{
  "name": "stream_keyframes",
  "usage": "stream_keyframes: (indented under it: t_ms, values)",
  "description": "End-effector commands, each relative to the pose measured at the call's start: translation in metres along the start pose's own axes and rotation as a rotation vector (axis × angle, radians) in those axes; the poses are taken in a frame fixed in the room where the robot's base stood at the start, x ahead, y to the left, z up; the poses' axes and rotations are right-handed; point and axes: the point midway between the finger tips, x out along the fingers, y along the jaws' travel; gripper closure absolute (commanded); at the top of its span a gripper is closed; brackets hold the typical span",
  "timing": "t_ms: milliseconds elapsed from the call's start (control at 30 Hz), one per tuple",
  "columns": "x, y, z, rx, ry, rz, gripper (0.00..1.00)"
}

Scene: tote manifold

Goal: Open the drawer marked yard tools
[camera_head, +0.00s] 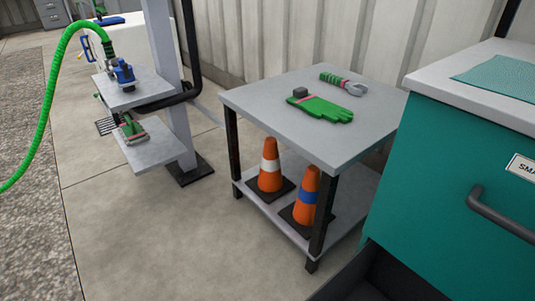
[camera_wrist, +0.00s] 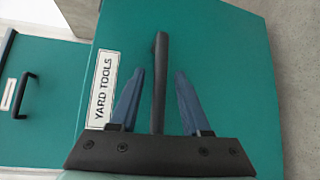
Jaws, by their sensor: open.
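The drawer marked YARD TOOLS (camera_wrist: 235,75) has a teal front that fills much of the wrist view. Its white label (camera_wrist: 103,90) reads YARD TOOLS. Its dark bar handle (camera_wrist: 161,50) runs up the picture between the fingers of my gripper (camera_wrist: 160,72). The gripper is open, with a gap visible on each side of the handle. This front looks nearer than the neighbouring teal front, as if standing out from it. In the head view, a dark open drawer interior (camera_head: 375,278) shows at the bottom; its front and label are out of frame.
Another teal drawer front (camera_wrist: 50,100) with its own handle (camera_wrist: 20,95) is at left in the wrist view. The head view shows the teal cabinet (camera_head: 435,170) beside a grey table (camera_head: 260,100) with cones (camera_head: 270,165) on its lower shelf. Open floor (camera_head: 130,230) lies left.

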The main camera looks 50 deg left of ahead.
Motion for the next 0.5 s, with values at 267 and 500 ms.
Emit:
stream_keyframes:
  t_ms: [267, 500]
  values:
    - [-0.050, 0.004, -0.001, 0.000, 0.004, 0.001, 0.53]
    - [-0.094, 0.002, -0.001, 0.002, 0.003, 0.002, 0.53]
